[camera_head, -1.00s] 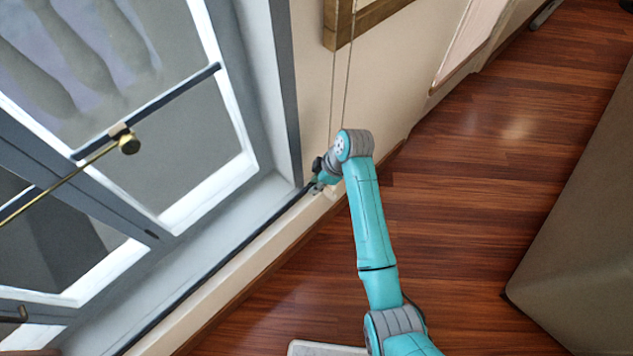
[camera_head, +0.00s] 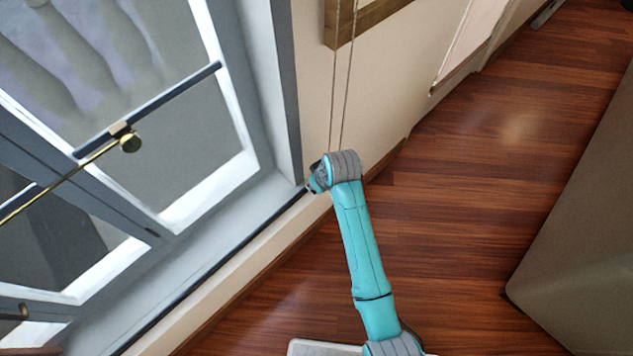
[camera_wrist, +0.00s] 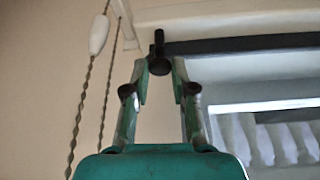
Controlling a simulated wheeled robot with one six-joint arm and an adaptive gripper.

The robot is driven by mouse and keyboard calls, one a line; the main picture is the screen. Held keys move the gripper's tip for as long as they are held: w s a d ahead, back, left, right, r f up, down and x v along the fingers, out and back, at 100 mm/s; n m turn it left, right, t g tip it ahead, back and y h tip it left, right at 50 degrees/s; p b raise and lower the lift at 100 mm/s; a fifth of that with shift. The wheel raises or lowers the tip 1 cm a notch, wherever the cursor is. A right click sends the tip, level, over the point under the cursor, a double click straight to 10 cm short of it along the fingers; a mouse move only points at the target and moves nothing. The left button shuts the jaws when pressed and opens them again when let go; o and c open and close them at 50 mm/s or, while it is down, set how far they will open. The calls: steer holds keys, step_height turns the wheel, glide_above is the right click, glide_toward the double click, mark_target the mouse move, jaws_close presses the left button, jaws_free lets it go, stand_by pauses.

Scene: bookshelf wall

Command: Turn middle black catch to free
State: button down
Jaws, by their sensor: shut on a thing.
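The black catch (camera_wrist: 158,38) shows in the wrist view as a short dark piece with a rounded lower end, at the left end of a dark bar (camera_wrist: 240,44). Its upper part points up. My gripper (camera_wrist: 160,67) has its two fingertips on either side of the rounded end and is shut on it. In the head view my wrist (camera_head: 320,178) is at the lower right corner of the window frame, and it hides the catch and the fingertips.
Two twisted cords hang beside my gripper at left in the wrist view, one with a white toggle (camera_wrist: 99,34). The window (camera_head: 190,200) with a brass rod and knob (camera_head: 130,142) fills the left of the head view.

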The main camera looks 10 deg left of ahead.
steer(key=shift+m+h, duration=0.3)
steer(key=shift+m, duration=0.3)
steer(key=c, duration=1)
jaws_free()
steer(key=shift+o, duration=0.2)
steer(key=v, duration=1.2)
steer(key=shift+s, duration=0.2)
steer(key=shift+a+f, duration=0.1)
